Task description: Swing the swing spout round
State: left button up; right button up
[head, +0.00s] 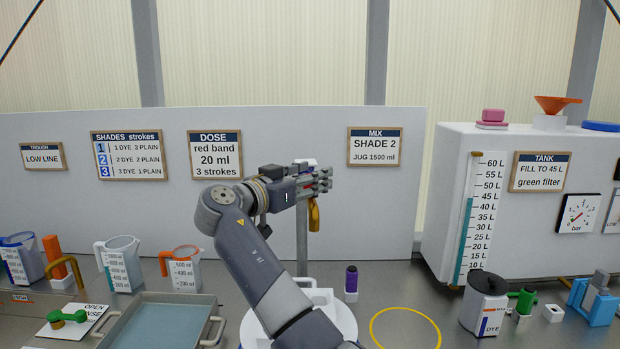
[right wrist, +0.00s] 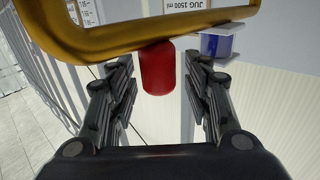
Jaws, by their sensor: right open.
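The golden swing spout (head: 314,216) shows in the head view as a short downturned end beside a grey post (head: 302,240). The rest of it is mostly hidden behind my gripper. In the right wrist view the golden spout (right wrist: 150,36) bends across the top, with a red knob (right wrist: 157,70) hanging from it. My right gripper (head: 322,181) is at the top of the post, pointing right. It also shows in the right wrist view (right wrist: 159,84), open, with the red knob between its fingertips and a gap on each side. My left gripper is not in view.
A shallow tray (head: 217,322), a clear jug (head: 119,262) and an orange-handled jug (head: 182,267) stand to the left. A purple bottle (head: 351,281) is right of the post. A yellow ring (head: 405,309) marks bare bench. The white tank (head: 450,200) stands at right.

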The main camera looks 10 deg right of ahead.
jog(key=shift+r, duration=0.15)
notch_tip(320, 180, up, 10)
jog(key=shift+f, duration=0.15)
jog(key=shift+c, duration=0.3)
